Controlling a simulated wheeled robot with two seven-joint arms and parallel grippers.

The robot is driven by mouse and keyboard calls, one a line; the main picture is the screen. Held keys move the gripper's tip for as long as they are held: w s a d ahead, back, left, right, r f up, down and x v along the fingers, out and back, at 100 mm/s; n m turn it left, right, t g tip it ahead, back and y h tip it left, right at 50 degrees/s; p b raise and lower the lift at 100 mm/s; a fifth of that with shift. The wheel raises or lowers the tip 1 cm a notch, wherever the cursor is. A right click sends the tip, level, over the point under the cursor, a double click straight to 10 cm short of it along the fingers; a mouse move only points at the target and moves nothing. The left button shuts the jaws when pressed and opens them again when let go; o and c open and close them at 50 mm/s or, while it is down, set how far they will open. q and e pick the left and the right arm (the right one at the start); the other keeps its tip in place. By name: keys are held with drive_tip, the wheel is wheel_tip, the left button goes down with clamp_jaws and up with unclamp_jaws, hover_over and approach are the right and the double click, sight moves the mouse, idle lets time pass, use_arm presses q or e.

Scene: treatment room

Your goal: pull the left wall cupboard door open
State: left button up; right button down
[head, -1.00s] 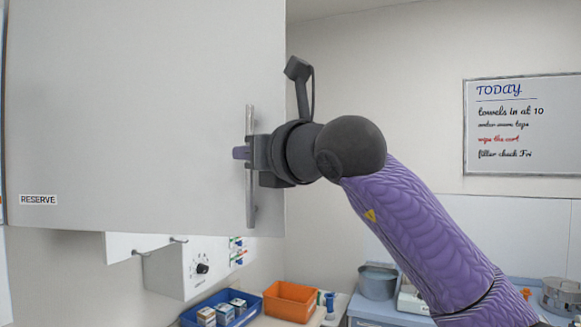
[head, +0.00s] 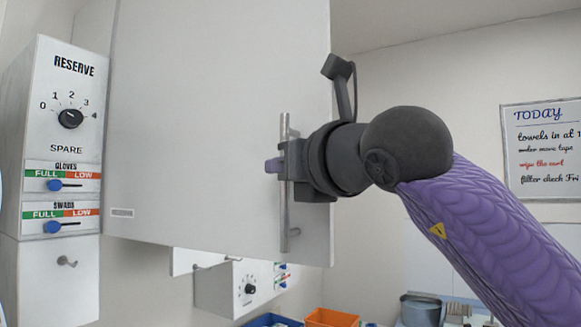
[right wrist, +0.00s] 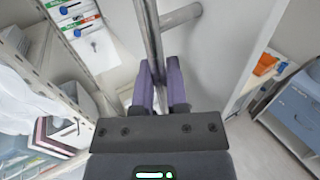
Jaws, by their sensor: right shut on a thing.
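The cupboard door (head: 205,110) is a large pale grey panel in the head view, with a small label low on its left. A vertical metal bar handle (head: 284,222) stands near its right edge. My right gripper (head: 274,166) is shut on the handle, with purple fingers around the bar. In the right wrist view the fingers (right wrist: 161,88) are on either side of the handle (right wrist: 149,32), and the door (right wrist: 215,50) lies just right of it. The door's hinge side and how far it stands open are unclear. My left gripper is out of view.
A control panel marked RESERVE (head: 68,85) stands left of the door. A white box with a knob (head: 228,292) and an orange bin (head: 331,318) are below. A whiteboard (head: 545,150) hangs at right. White folded items (right wrist: 35,95) show in the right wrist view.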

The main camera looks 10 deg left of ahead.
drive_tip(key=c, duration=0.7)
unclamp_jaws()
drive_tip(key=shift+a, duration=0.15)
drive_tip(key=b+v, duration=0.4)
drive_tip(key=v, duration=0.6)
drive_tip(key=shift+b, duration=0.35)
